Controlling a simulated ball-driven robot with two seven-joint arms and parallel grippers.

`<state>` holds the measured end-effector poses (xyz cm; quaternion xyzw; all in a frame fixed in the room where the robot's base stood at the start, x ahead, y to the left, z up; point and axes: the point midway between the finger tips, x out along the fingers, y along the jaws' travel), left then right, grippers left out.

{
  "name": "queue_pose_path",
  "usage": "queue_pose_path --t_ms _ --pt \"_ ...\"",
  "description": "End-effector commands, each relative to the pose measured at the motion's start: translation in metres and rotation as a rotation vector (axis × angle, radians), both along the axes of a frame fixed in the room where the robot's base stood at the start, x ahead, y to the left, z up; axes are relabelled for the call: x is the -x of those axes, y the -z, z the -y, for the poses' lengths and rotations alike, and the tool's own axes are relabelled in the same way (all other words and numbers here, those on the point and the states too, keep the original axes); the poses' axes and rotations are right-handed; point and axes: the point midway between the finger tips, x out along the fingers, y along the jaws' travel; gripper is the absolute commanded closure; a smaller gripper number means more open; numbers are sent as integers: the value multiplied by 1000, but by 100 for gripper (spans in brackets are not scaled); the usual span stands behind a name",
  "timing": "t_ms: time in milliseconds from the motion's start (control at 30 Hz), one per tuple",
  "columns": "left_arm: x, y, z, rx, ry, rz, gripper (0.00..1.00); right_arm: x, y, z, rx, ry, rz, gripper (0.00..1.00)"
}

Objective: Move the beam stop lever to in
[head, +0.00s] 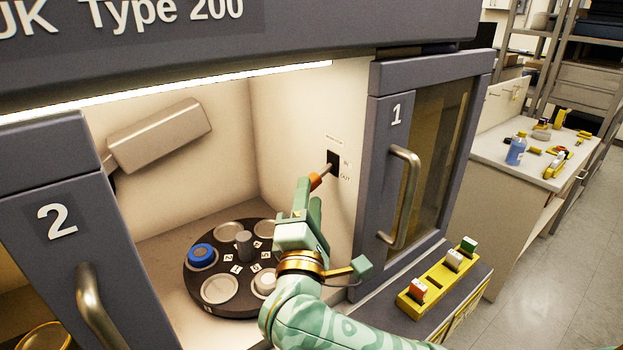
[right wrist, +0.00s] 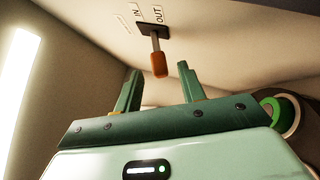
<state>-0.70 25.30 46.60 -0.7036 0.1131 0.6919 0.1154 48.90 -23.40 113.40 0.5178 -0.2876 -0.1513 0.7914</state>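The beam stop lever (head: 318,180) has an orange grip on a metal shaft and comes out of a black slot plate (head: 335,162) in the chamber's right inner wall. IN and OUT labels sit beside the slot. My right gripper (head: 307,196) is just below the lever in the head view. In the right wrist view its two fingers (right wrist: 159,88) are apart and empty. The orange grip (right wrist: 159,65) hangs just past the fingertips, between them sideways, with no clear contact. I cannot tell which label the lever points to. My left gripper is out of view.
A dark turntable (head: 232,306) with round holders and a blue-rimmed piece lies below left of my right gripper. Door 1 (head: 425,150) with its bar handle is right of the opening, door 2 (head: 60,235) left. A yellow rack (head: 438,280) stands below door 1.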

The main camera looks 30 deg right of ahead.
Motion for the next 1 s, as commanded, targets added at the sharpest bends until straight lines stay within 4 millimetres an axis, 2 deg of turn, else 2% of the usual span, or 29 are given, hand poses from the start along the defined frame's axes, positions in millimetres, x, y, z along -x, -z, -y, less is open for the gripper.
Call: queue_pose_path --t_ms 100,233,600,633,767,1000 --pt "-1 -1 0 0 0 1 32 -18 -8 13 4 2 3 60" --pt "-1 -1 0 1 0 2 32 -31 -12 21 2 1 1 60" --pt "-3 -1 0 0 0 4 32 -37 -14 25 1 0 -1 60" --pt "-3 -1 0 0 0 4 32 -37 -14 25 1 0 -1 63" --pt "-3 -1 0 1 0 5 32 -37 -13 25 1 0 -1 99" --pt "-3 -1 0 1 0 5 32 -37 -13 25 -7 1 -2 100"
